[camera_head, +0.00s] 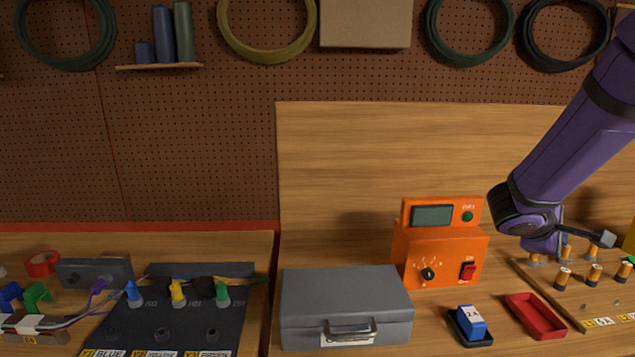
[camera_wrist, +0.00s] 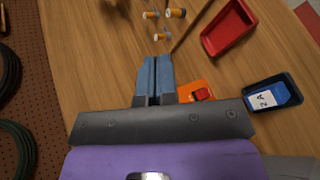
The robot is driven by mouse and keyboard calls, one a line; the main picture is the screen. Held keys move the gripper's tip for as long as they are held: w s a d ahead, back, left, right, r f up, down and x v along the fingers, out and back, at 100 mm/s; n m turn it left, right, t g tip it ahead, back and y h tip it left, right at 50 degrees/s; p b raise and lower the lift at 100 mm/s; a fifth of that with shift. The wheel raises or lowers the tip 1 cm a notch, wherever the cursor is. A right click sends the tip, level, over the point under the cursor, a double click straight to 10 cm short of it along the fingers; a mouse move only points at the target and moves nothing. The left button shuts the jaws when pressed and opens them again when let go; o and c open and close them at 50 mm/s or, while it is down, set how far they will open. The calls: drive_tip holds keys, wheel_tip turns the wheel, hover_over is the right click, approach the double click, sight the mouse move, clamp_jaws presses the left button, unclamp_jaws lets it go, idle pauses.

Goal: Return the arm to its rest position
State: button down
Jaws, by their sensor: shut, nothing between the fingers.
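My purple arm (camera_head: 575,140) reaches in from the upper right and hangs over the right part of the bench. My gripper (camera_wrist: 155,64) shows in the wrist view with its two blue-grey fingers together and nothing between them. The fingers appear to be above the bench, and I see no contact with anything.
An orange meter box (camera_head: 440,250) stands left of my arm. A red tray (camera_head: 536,316), a blue block in a black holder (camera_head: 471,324) and a grey case (camera_head: 345,305) lie in front. Orange-and-black cells (camera_head: 594,274) stand at right. A dark connector panel (camera_head: 170,325) is at left.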

drive_tip(key=s+a+r+m+y, duration=0.4)
drive_tip(key=s+a+r+y, duration=0.1)
drive_tip(key=s+a, duration=0.4)
drive_tip(key=s+a+r+m+t+y, duration=0.1)
drive_tip(key=s+a+r+m+y, duration=0.3)
drive_tip(key=s+a, duration=0.5)
drive_tip(key=s+r+y, duration=0.2)
drive_tip(key=s, duration=0.1)
drive_tip(key=shift+r+t, duration=0.2)
drive_tip(key=shift+t, duration=0.1)
drive_tip(key=c, duration=1.8)
unclamp_jaws()
drive_tip(key=shift+d, duration=0.1)
drive_tip(key=shift+c, duration=0.2)
